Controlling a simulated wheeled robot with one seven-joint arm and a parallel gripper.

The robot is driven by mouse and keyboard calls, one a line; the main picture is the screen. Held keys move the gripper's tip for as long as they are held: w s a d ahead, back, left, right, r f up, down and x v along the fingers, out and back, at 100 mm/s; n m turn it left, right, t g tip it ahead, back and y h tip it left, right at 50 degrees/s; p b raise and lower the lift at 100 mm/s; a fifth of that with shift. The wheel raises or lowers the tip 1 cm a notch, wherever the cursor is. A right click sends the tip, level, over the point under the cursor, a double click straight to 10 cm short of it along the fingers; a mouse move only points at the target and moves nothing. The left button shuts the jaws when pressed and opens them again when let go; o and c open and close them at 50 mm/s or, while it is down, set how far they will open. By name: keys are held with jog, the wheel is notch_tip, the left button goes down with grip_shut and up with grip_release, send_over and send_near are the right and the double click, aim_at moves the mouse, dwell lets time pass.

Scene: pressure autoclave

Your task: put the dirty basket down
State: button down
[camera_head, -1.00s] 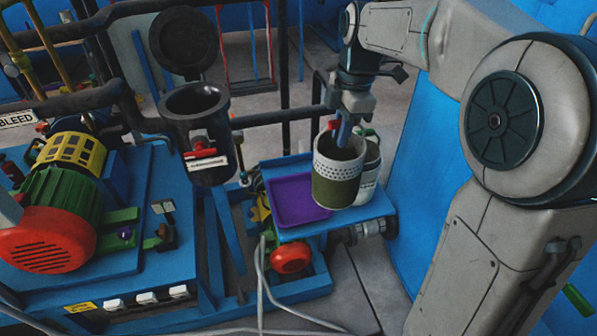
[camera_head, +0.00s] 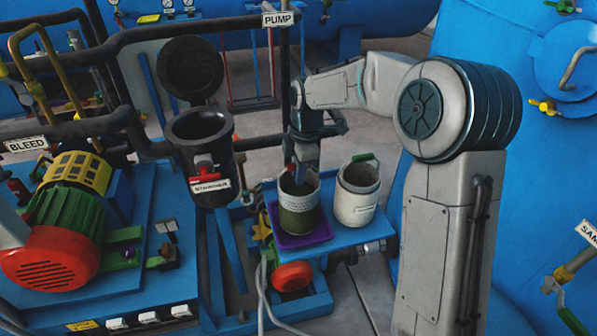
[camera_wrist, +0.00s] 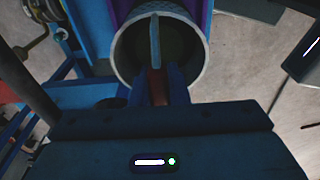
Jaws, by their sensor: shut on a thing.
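The dirty basket (camera_head: 298,212) is a cylinder with a perforated pale upper band and an olive-green lower part. In the head view it is upright over the purple tray (camera_head: 316,238), on the blue shelf; I cannot tell whether its base touches the tray. My gripper (camera_head: 300,180) is above it, shut on its handle. In the wrist view the basket's round rim (camera_wrist: 199,78) and the handle bar (camera_wrist: 155,45) show, with the fingers (camera_wrist: 163,85) at the handle. A cleaner white basket (camera_head: 356,205) with a green handle part stands to the right on the shelf.
The black strainer pot (camera_head: 203,150), with its lid open (camera_head: 190,68), stands left of the shelf. A red and green motor (camera_head: 55,240) is at the far left. The blue shelf (camera_head: 345,238) has little bare room in front of the white basket.

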jog(key=shift+f, duration=0.5)
jog(key=c, duration=1.4)
grip_release()
